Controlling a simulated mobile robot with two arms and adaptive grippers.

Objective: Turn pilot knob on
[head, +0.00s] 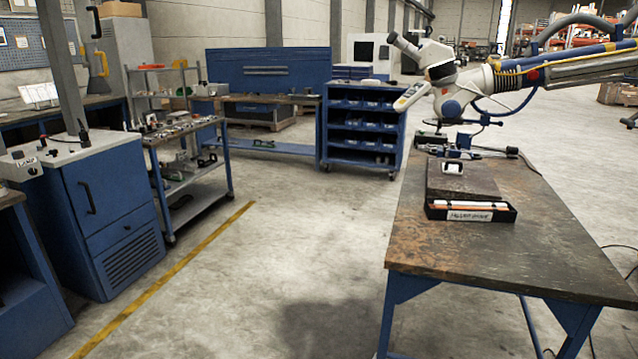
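A white and blue microscope head (440,68) with an angled eyepiece hangs at the upper right over a workbench. It is carried by a jointed arm (580,70) that comes in from the right with blue and yellow cables. A small red round part (532,74) shows on the arm's joint. I cannot tell which part is the pilot knob, or its setting. Neither of my grippers is in view.
The workbench (440,248) with a worn top and blue legs stands at the right. A black labelled tray (432,213) lies on it. Blue cabinets (118,240) and a tool cart (188,240) line the left. The concrete floor between is clear.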

